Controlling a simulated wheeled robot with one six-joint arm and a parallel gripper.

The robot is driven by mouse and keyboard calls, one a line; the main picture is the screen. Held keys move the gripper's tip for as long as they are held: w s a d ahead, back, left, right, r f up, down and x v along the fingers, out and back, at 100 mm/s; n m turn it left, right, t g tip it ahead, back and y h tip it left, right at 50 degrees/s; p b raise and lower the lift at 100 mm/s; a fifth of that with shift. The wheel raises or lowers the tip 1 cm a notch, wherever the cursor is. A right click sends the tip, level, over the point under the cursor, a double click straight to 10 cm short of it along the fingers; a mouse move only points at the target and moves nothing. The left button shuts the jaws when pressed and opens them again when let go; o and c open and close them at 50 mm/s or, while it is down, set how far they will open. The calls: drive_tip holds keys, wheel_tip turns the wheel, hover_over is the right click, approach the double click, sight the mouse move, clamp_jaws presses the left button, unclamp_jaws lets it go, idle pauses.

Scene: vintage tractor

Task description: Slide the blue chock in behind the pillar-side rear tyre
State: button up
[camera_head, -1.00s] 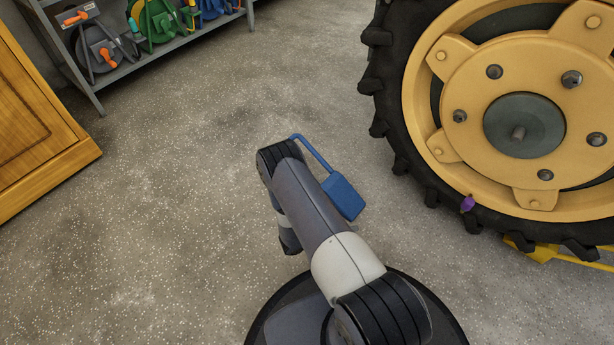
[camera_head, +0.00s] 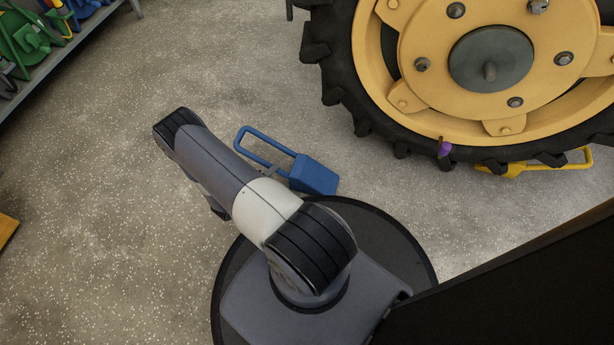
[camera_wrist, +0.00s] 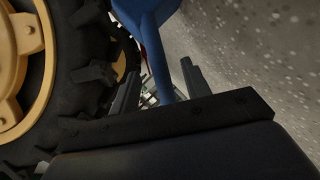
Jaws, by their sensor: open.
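The blue chock (camera_head: 315,174) has a block-shaped body and a long loop handle (camera_head: 262,140). In the head view it is beside my arm, to the lower left of the big black rear tyre (camera_head: 345,85), with bare floor between them. In the wrist view the chock's body (camera_wrist: 145,12) is at the top and its handle bar (camera_wrist: 160,60) runs down between the fingers. My gripper (camera_wrist: 160,85) is open, one finger on each side of the bar. My arm hides the gripper in the head view. Whether the chock touches the floor is unclear.
A yellow chock (camera_head: 512,170) with a loop handle lies at the tyre's underside. A purple piece (camera_head: 444,148) sits on the wheel's lower rim. A shelf with cable reels (camera_head: 30,40) stands at upper left. A dark panel fills the lower right.

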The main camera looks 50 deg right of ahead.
drive_tip(key=shift+b+x, duration=0.6)
drive_tip(key=shift+x, duration=1.3)
drive_tip(key=shift+c, duration=0.4)
clamp_jaws()
drive_tip(key=shift+r, duration=0.15)
